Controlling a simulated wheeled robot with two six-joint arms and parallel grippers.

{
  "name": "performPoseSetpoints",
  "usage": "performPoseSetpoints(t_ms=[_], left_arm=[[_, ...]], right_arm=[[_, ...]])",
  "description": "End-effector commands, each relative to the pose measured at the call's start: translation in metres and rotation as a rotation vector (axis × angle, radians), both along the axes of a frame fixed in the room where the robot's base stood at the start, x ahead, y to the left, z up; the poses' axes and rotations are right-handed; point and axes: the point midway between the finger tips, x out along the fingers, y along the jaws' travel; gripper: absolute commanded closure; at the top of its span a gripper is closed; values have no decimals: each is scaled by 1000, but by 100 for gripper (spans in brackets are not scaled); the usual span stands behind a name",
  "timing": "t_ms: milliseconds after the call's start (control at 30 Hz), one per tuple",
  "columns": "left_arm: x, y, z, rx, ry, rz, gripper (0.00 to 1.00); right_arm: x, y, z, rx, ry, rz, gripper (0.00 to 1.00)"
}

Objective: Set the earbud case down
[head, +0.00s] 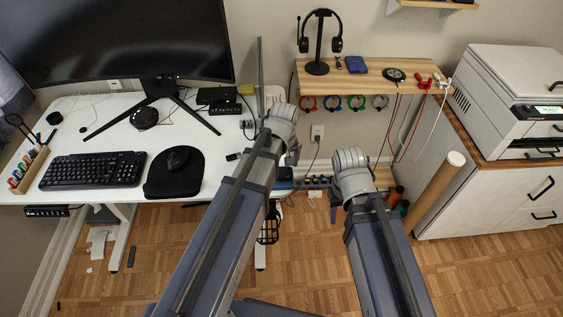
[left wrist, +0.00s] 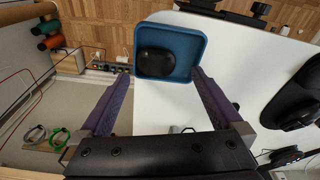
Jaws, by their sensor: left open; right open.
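The earbud case (left wrist: 155,62), black and rounded, lies inside a blue square tray (left wrist: 198,58) near the desk's edge in the left wrist view. My left gripper (left wrist: 161,74) is open, with a purple finger on each side of the tray's near part and nothing between them; the case is apart from both fingers. In the head view my left gripper (head: 292,155) is above the desk's right end, and the tray (head: 285,173) shows only partly behind my arm; the case is hidden there. My right gripper (head: 336,212) is open, further right, off the desk, its fingers mostly hidden.
The white desk (head: 110,118) holds a keyboard (head: 92,170), a mouse (head: 177,158) on a black pad (head: 160,182), and a monitor (head: 120,40). A wooden shelf (head: 445,92) with headphones (head: 320,40) is on the wall. A cardboard tube (head: 435,190) stands right of my right gripper.

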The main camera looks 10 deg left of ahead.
Motion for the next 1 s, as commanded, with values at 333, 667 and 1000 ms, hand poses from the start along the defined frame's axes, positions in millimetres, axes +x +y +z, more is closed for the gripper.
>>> performPoseSetpoints(t_ms=[333,667,1000], left_arm=[[-5,-2,66,2,-3,4,0],[-7,-3,81,2,-3,5,0],[-109,-68,80,65,133,-608,0]], right_arm=[[0,0,66,0,0,0,50],[0,0,81,0,0,0,50],[0,0,80,0,0,0,50]])
